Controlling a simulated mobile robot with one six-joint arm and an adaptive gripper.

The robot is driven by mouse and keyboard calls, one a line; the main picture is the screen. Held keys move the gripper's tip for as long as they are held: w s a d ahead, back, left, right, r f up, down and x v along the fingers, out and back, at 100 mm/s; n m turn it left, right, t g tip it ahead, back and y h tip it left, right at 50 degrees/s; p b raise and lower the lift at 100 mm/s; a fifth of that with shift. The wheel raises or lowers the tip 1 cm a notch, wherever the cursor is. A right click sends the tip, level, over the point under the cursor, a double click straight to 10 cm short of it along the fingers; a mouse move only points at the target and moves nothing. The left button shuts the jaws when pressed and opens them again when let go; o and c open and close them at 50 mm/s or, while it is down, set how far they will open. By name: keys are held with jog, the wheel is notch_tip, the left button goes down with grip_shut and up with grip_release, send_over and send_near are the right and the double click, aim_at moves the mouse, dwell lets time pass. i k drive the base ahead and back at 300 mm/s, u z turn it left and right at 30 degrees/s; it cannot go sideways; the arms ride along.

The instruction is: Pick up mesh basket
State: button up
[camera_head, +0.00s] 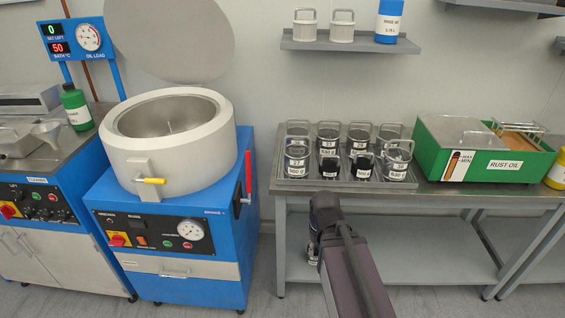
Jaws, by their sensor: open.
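Several cylindrical containers with wire handles and white labels stand in two rows on the table; the front left one (297,160) is grey and looks like a mesh basket. Two pale handled containers, one at the left (304,27) and one beside it (342,28), stand on the wall shelf. I cannot tell from this view which of these is the task's mesh basket. My gripper (313,252) is below and in front of the table edge, at the end of my dark arm, apart from the containers. It is open; its fingers are small and partly hidden by my arm.
The grey tray (345,184) holds the labelled containers. A green rust oil tank (484,166) stands to its right on the table (430,194). A blue machine with an open round white drum (170,165) stands left. A red lever (248,176) sticks out near the gap beside the table.

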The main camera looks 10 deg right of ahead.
aim_at(297, 153)
jog(key=u, duration=1.2)
jog(key=k, duration=0.45)
jog(key=z, duration=1.4)
jog(key=i, duration=0.5)
